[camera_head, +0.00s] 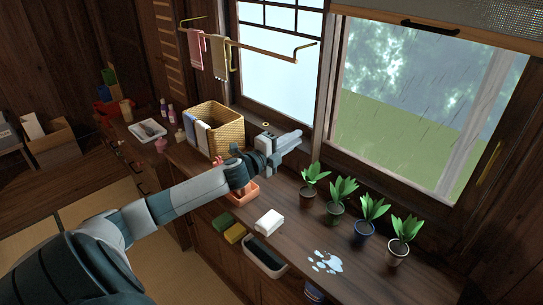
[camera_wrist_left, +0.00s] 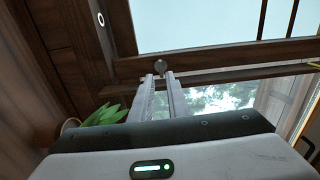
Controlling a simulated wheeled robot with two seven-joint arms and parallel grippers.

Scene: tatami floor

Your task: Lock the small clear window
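The smaller window (camera_head: 275,75) has a pale clear pane with dark bars and stands left of the large window in the head view. Its pale pane (camera_wrist_left: 210,22) also fills the top of the left wrist view. A small round grey knob (camera_wrist_left: 160,67) sits on the dark wooden frame just beyond my left fingertips. My left gripper (camera_head: 292,139) reaches across the counter to the foot of the window frame. In the left wrist view its two fingers (camera_wrist_left: 160,80) are slightly apart, with a narrow gap between them. I cannot tell whether they touch the knob. My right gripper is not in view.
The large window (camera_head: 410,110) shows blurred greenery. Several potted plants (camera_head: 336,202) line the counter to the right of my arm. A wicker basket (camera_head: 228,133) stands just left of my gripper. A towel rail (camera_head: 262,50) juts out above.

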